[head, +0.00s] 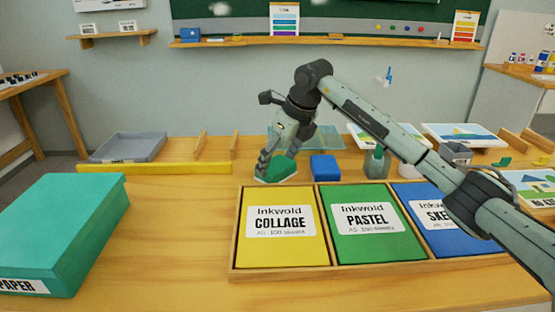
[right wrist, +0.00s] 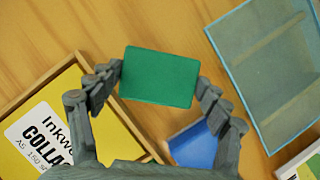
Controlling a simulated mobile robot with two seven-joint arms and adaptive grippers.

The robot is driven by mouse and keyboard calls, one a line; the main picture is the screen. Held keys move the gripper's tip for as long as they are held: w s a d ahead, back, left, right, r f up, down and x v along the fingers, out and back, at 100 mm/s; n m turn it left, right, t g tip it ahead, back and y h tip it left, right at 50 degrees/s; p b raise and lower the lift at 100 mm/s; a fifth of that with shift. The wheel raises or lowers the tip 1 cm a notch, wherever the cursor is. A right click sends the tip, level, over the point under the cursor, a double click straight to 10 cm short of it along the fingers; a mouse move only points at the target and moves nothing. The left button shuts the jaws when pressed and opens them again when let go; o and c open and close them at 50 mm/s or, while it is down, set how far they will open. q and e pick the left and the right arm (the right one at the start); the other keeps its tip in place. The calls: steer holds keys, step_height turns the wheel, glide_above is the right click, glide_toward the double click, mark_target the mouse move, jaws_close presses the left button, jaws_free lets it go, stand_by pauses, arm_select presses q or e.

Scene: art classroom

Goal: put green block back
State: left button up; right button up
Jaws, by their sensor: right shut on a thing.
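The green block (head: 277,171) is at the tips of my right gripper (head: 273,163), behind the yellow pad in the head view. In the right wrist view the green block (right wrist: 160,77) is a flat-faced rectangle between the two fingers of my right gripper (right wrist: 160,88), which is shut on it. Whether the block touches the table is hard to tell. A blue block (head: 325,168) stands just right of it. My left gripper is not in view.
A wooden tray (head: 234,240) in front holds yellow, green and blue pads. A large green paper box (head: 62,225) stands at left. A translucent blue-edged tray (right wrist: 270,65) lies beside the blocks. A grey tray (head: 128,147) is at back left. Table between box and tray is clear.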

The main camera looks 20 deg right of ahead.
steer(key=shift+f, duration=0.1)
steer(key=o, duration=0.8)
steer(key=shift+c, duration=0.2)
steer(key=o, duration=0.4)
steer(key=shift+c, duration=0.2)
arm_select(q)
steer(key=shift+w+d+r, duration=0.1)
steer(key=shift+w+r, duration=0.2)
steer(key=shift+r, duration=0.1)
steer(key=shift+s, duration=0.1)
arm_select(e)
steer(key=shift+r, duration=0.4)
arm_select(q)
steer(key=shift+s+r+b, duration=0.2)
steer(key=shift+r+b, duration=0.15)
arm_select(e)
steer(key=v, duration=1.1)
steer(key=shift+r, duration=0.25)
